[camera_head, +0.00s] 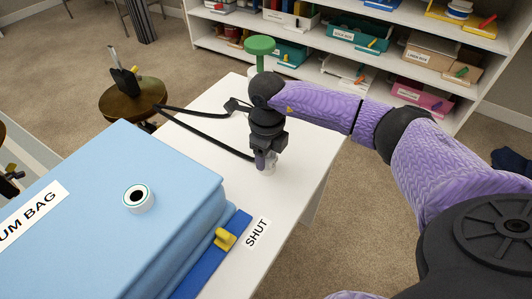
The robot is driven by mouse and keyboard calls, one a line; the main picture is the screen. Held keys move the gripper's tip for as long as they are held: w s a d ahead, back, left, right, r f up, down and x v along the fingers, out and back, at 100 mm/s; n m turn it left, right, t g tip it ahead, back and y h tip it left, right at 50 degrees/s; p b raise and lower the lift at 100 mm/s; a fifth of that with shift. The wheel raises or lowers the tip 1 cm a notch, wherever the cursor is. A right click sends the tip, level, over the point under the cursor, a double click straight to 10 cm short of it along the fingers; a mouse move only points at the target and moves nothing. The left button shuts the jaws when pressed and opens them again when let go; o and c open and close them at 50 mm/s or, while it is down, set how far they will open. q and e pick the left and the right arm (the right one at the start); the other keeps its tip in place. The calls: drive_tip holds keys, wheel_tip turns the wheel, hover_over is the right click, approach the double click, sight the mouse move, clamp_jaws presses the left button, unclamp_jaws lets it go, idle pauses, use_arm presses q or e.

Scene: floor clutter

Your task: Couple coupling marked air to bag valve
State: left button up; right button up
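A light blue bag (95,225), its label partly cut off and ending in "UM BAG", lies on the white table. Its round white valve with a dark centre (138,199) faces up. My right gripper (265,163) points down at the table, right of the bag and apart from the valve. A second hose end (236,106) lies farther back. I can read no marking on either. My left gripper is not in view.
A blue strip with a yellow clip (224,239) runs along the bag's edge, beside a "SHUT" label (257,232). A green-topped item (260,46) stands behind my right arm. Hoses reach a brown stool (133,100). Shelves (330,75) stand behind.

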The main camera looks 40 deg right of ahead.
clamp_jaws()
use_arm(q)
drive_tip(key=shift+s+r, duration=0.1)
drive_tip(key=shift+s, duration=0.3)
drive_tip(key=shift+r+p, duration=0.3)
use_arm(e)
drive_tip(key=shift+r, duration=0.35)
drive_tip(key=shift+r, duration=0.1)
drive_tip(key=shift+r+p, duration=0.25)
drive_tip(key=shift+p, duration=0.05)
drive_tip(key=shift+r+p, duration=0.45)
drive_tip(key=shift+r, duration=0.15)
drive_tip(key=shift+r+p, duration=0.6)
drive_tip(key=shift+r, duration=0.2)
drive_tip(key=shift+f, duration=0.1)
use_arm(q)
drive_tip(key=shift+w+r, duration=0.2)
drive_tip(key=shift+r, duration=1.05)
use_arm(e)
drive_tip(key=shift+s, duration=0.1)
